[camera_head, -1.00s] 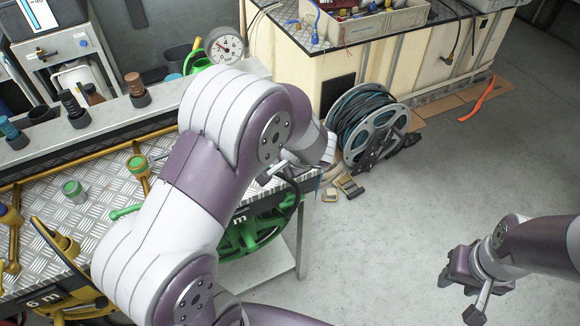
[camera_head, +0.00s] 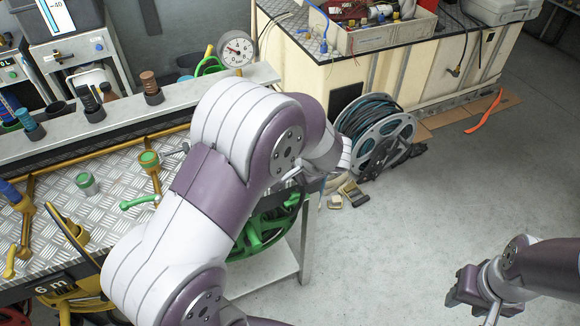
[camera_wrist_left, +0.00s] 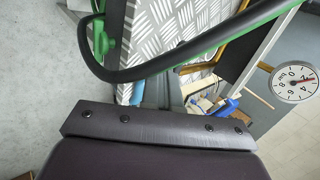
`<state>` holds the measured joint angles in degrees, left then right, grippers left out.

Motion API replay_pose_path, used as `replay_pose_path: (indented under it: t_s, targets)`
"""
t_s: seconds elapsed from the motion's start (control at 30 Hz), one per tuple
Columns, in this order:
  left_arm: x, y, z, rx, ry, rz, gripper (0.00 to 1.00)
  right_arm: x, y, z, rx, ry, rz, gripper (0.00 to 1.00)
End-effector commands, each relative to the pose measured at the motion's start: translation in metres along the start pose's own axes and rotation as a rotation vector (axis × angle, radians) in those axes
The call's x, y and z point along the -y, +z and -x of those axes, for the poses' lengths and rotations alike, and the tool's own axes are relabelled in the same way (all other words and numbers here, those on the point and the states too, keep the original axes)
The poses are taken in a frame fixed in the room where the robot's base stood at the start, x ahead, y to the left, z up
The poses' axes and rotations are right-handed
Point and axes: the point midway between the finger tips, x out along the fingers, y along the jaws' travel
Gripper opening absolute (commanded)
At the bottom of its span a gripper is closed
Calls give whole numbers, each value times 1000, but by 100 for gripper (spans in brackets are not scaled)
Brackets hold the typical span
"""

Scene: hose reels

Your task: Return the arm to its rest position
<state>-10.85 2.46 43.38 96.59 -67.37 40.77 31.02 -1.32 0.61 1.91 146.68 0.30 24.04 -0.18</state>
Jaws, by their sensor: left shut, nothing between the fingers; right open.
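My left arm (camera_head: 220,150) bends across the bench's right end in the head view, with its elbow high. It hides most of its own wrist and gripper there. In the left wrist view my left gripper (camera_wrist_left: 158,92) shows beyond its dark body, its fingers together and nothing seen between them. A black hose or cable arcs across that view, in front of the tread-plate bench top. My right gripper (camera_head: 470,292) is low at the right of the head view, over bare floor. It is open and empty.
The tread-plate bench (camera_head: 110,205) carries brass fittings and a green-topped cylinder (camera_head: 87,183). A green reel (camera_head: 268,225) hangs at its side. A grey hose reel (camera_head: 382,138) stands on the floor by a cream cabinet (camera_head: 430,60). A round gauge (camera_head: 237,48) stands behind. The right floor is open.

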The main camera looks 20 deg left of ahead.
Motion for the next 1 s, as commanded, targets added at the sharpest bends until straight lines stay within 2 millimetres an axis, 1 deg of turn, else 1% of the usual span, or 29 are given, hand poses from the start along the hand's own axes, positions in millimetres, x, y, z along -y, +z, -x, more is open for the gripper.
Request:
replay_pose_path:
  t_s: [0.03, 0.1, 0.3, 0.4, 0.53, 0.7, 0.77, 0.8, 0.87, 0.9, 0.97, 1.0]
  targets:
    - [1, -1, 12, -7, -2, 0, 0, 0, 0, 0, 0, 0, 0, 43]
    - [0, 0, 27, -7, -1, 0, 0, 0, 0, -1, 0, 0, 0, 43]
    - [0, 3, 69, -6, -2, 1, 0, 0, 0, -3, 0, 0, 0, 43]
    - [0, 4, 86, -6, -1, 1, 0, 0, 0, -3, 0, 0, 0, 43]
    - [0, 5, 97, -3, 0, -1, 0, 0, 0, -3, 0, 0, 0, 43]
    - [0, 5, 99, -1, 0, -1, 0, 0, 0, -3, 0, 0, 0, 43]
    - [-2, 3, 99, -14, 9, -26, 0, 0, 0, -3, 0, 0, 0, 43]
    - [-14, 3, 97, -25, 57, -43, 0, 0, 0, -3, 0, 0, 0, 43]
    - [-46, 14, 97, -32, 183, -52, 0, 0, 0, -3, 0, 0, 0, 43]
    - [-69, 27, 97, -30, 296, -23, 0, 0, 0, -3, 0, 0, 0, 43]
    - [-95, 49, 99, -20, 453, 81, 0, 0, 0, -3, 0, 0, 0, 43]
    - [-106, 62, 100, -12, 532, 174, 0, 0, 0, -3, 0, 0, 0, 43]
